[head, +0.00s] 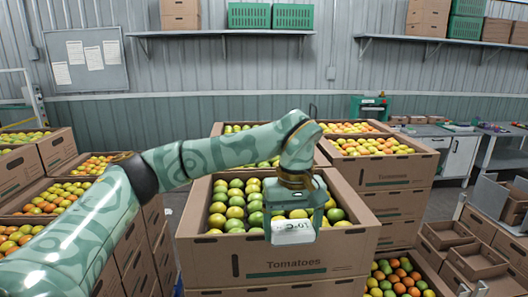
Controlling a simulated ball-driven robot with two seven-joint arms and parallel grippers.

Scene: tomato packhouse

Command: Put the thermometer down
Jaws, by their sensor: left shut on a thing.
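My left gripper (294,222) reaches over from the left and points down, its green fingers on either side of a white thermometer (292,234). It is shut on the thermometer, whose dark digits face me but look turned over. The thermometer shows in front of the near rim of an open cardboard tomato box (225,262); I cannot tell its exact height or whether it touches the box. Green and yellow tomatoes (235,212) fill that box. My right gripper is not in view.
More stacked tomato boxes (390,177) stand behind and at the left. Empty cardboard trays (450,233) lie at the right. A lower box of red and green tomatoes (396,280) is at front right. A workbench (455,130) stands at back right.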

